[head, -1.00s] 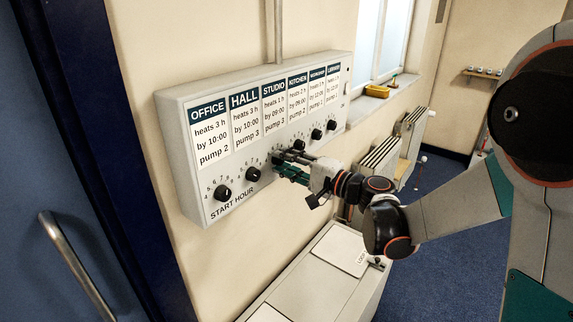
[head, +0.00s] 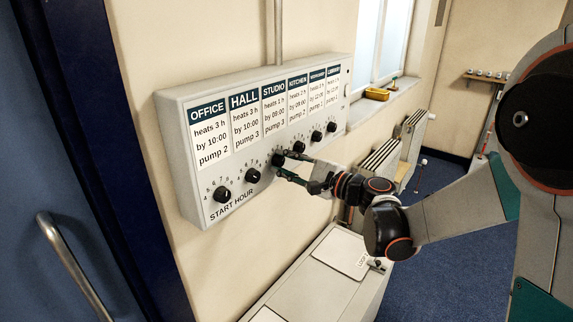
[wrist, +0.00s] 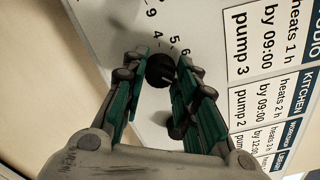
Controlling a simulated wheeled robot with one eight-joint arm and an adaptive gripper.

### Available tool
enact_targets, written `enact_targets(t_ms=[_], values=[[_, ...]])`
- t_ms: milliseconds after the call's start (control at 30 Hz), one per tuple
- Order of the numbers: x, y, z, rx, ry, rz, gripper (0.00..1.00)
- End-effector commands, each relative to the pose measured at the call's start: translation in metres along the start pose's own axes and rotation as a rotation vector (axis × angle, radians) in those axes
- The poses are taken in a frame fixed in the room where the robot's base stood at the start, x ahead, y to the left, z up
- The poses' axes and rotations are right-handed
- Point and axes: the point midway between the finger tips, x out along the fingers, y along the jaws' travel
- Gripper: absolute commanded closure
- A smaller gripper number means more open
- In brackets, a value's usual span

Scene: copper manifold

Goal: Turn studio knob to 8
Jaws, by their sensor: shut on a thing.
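The studio knob (head: 278,160) is a round black knob under the STUDIO label (head: 274,89) on the grey wall panel. In the wrist view the knob (wrist: 160,70) sits between the green fingertips of my gripper (wrist: 162,68). My gripper (head: 282,165) is shut on it, one finger on each side. A pale pointer line on the knob points roughly right in the wrist view; 4, 5 and 6 show beside it. Higher numbers are hidden by a finger, so I cannot tell the exact setting. The STUDIO card (head: 275,113) reads heats 1 h, by 09:00, pump 3.
The hall knob (head: 253,176) and kitchen knob (head: 299,147) are close on either side. The office knob (head: 223,195) is further left. A grey cabinet (head: 330,270) stands below the panel. A door with a metal handle (head: 75,265) is at left.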

Motion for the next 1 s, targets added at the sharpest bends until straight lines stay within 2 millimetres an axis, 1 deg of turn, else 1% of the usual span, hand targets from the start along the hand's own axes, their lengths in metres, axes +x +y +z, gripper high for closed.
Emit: enact_targets(t_ms=[300,333,400,767,867,967,1000], values=[[0.000,0.001,0.000,-0.001,0.001,0.001,0.97],[0.000,0.001,0.000,-0.001,0.001,0.001,0.66],[0.000,0.001,0.000,-0.001,0.001,0.001,0.51],[-0.002,0.000,0.000,-0.001,0.001,0.000,0.51],[-0.010,0.000,-0.001,0.000,0.002,0.000,0.51],[-0.025,0.000,-0.001,0.000,0.003,-0.001,0.51],[-0.033,0.000,-0.001,0.000,0.003,-0.001,0.51]])
